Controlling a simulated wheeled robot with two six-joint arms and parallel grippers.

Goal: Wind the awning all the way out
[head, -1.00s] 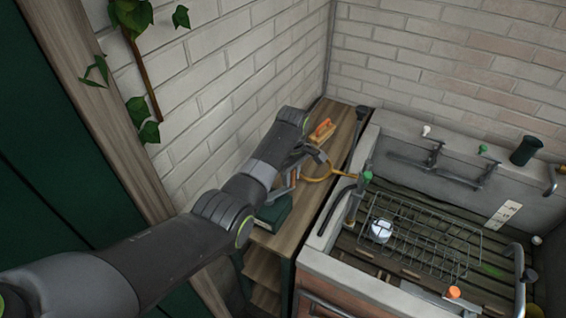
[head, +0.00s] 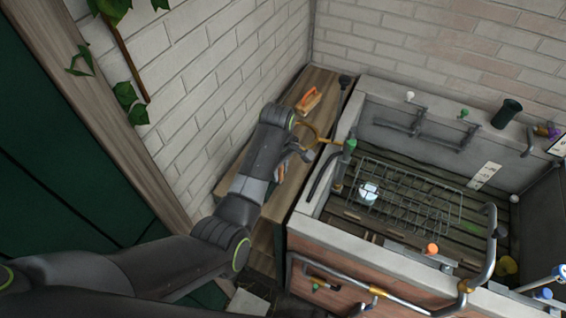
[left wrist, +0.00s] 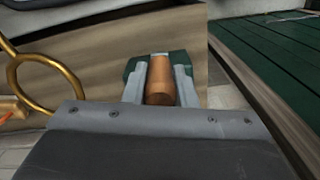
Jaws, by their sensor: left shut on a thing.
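My left gripper (head: 284,166) is over the narrow wooden shelf beside the sink. In the left wrist view the gripper (left wrist: 160,85) is shut on a brown wooden cylinder (left wrist: 160,92), like a handle grip, lying between its two fingers. A dark green block (left wrist: 134,66) shows just behind the cylinder; I cannot tell whether they are joined. In the head view my arm mostly hides the held cylinder. No awning cloth can be made out in either view. My right gripper is not in view.
A brass ring (head: 327,140) is close to the gripper; it also shows in the left wrist view (left wrist: 46,80). An orange-handled brush (head: 308,101) lies on the wooden shelf (head: 318,84). The sink with a wire rack (head: 410,195) stands right, a brick wall (head: 215,85) left.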

